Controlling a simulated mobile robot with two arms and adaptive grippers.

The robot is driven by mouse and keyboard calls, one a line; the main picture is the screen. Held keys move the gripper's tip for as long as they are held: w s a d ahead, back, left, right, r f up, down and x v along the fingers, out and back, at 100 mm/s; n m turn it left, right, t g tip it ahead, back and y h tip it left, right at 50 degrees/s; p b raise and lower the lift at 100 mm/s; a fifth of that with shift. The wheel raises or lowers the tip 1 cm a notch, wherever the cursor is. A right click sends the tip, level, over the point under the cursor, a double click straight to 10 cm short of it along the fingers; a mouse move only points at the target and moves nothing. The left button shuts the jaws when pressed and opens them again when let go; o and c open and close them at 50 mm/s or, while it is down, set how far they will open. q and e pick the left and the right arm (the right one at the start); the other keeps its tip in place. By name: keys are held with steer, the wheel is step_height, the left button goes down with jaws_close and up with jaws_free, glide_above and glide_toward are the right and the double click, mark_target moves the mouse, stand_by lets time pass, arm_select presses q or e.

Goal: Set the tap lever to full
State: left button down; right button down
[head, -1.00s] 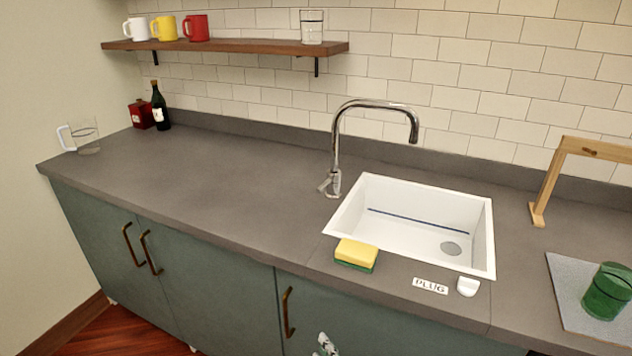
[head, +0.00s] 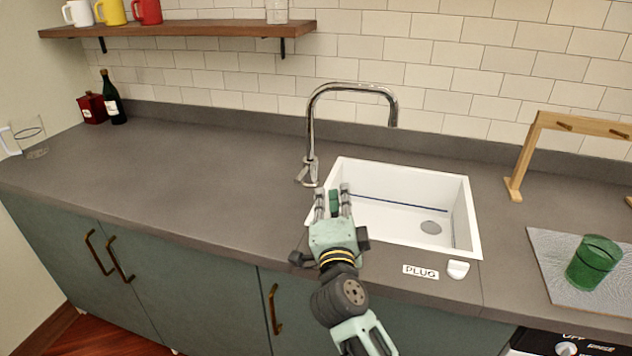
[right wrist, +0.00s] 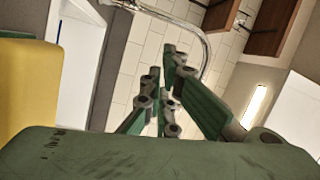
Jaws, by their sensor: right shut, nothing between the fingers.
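The chrome tap (head: 311,120) stands on the counter behind the left end of the sink, its spout arching right over the basin. Its small lever (head: 304,176) sticks out low on the tap's left side, angled down to the left. My right gripper (head: 333,190) is shut and empty at the sink's front left edge. It is in front of and right of the lever, apart from it. In the right wrist view the tap's curved spout (right wrist: 190,22) shows beyond the fingers; the lever cannot be made out there. My left gripper is not in view.
The white sink (head: 400,207) lies right of the tap. A yellow sponge (right wrist: 25,85) shows beside my gripper in the right wrist view. A white plug (head: 457,269), a green glass (head: 594,262) and a wooden stand (head: 525,160) are to the right.

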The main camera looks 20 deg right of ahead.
mark_target(305, 172)
steer(key=f+g, duration=0.1)
steer(key=w+f+m+g, duration=0.1)
steer(key=f, duration=0.1)
steer(key=shift+w+d+f, duration=0.1)
steer(key=shift+d, duration=0.1)
steer(key=shift+w, duration=0.1)
steer(key=shift+w+f+b, duration=0.2)
steer(key=shift+w, duration=1.7)
steer(key=shift+w+f+b, duration=0.2)
steer(key=shift+w, duration=1.7)
steer(key=shift+w+f+b, duration=0.2)
steer(key=shift+w, duration=1.7)
